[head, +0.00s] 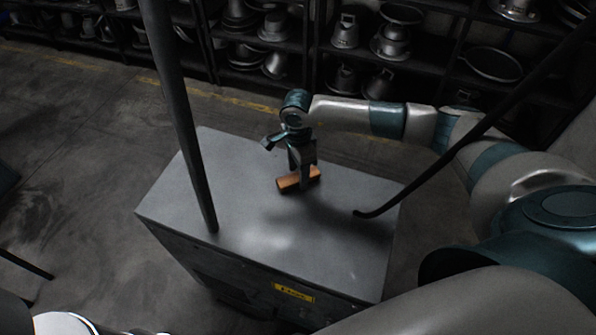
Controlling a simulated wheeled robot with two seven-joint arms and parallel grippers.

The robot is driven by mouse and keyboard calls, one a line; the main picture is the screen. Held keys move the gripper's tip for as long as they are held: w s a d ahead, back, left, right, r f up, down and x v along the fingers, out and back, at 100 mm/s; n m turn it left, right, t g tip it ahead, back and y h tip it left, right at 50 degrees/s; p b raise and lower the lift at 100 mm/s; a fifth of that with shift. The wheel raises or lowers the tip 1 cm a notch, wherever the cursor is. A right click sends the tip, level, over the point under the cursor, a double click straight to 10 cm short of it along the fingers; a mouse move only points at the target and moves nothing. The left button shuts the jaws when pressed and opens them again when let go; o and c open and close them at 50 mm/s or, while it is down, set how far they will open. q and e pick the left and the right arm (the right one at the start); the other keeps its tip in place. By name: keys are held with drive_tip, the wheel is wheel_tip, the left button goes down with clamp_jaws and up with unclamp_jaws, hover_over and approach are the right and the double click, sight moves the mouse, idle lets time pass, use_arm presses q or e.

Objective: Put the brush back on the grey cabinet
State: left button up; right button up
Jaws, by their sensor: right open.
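The brush (288,184), a small orange-brown block, lies on the top of the grey cabinet (245,215), near the middle of its far half. My right gripper (302,182) comes down over the brush from above, with its arm reaching in from the right. Its jaws are open, and its fingers are at the brush and hide part of it. I cannot tell whether a finger touches it. My left gripper is not in view.
A dark upright pole (185,120) stands in front of the cabinet top at the left. A thin dark curved bar (450,145) crosses at the right. Shelves with metal moulds (345,35) line the back. The cabinet top is otherwise clear.

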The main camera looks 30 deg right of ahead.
wheel_tip(320, 180, up, 12)
drive_tip(key=b, duration=0.4)
drive_tip(key=shift+b, duration=0.35)
drive_tip(key=shift+f, duration=0.1)
idle(0.4)
